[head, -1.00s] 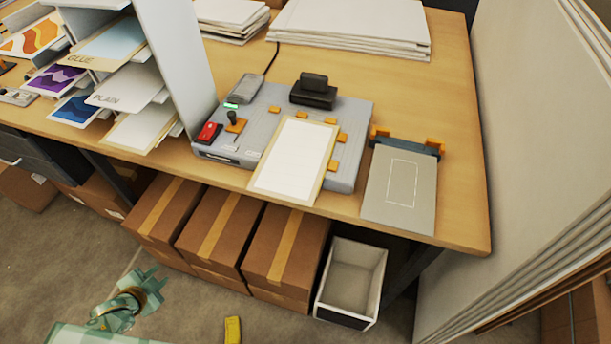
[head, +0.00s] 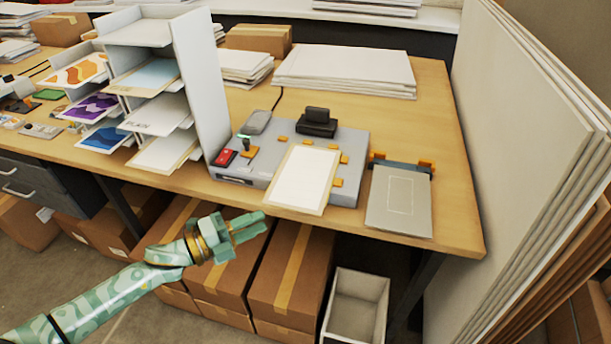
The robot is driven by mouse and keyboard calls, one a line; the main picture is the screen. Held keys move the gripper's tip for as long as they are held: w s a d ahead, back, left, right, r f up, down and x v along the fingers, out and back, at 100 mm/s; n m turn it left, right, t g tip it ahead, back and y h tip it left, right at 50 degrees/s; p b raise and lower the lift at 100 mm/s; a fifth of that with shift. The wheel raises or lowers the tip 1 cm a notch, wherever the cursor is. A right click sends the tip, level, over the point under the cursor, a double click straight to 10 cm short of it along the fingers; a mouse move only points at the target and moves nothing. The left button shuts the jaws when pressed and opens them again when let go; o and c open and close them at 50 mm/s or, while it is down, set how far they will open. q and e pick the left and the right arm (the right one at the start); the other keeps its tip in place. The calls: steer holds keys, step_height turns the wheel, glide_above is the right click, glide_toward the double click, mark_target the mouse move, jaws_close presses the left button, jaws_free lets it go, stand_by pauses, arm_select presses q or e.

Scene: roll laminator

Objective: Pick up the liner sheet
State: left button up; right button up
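A white sheet with a cream border (head: 303,180) lies on the grey laminator (head: 346,138), its near end reaching the table's front edge. I cannot tell for sure whether this is the liner sheet. Pale sheets also lie in the lower trays of the white rack, one on the tray marked PLAIN (head: 156,115) and one in the bottom tray (head: 163,153). My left gripper (head: 262,222) is in front of the table edge, above the boxes, pointing right and apart from every sheet. Its fingers are small and seen obliquely, so their opening is unclear. My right gripper is out of view.
A grey board with a clip (head: 399,200) lies right of the laminator. White stacks (head: 345,72) lie behind. Cardboard boxes (head: 291,285) and an open white bin (head: 356,305) stand below. Large panels (head: 520,130) lean at the right. The tabletop's right strip is clear.

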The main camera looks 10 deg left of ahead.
mark_target(286, 207)
arm_select(q)
steer(key=x, duration=0.8)
steer(key=shift+w+f, duration=0.1)
steer(key=shift+w, duration=0.3)
steer(key=shift+a, duration=0.1)
jaws_close()
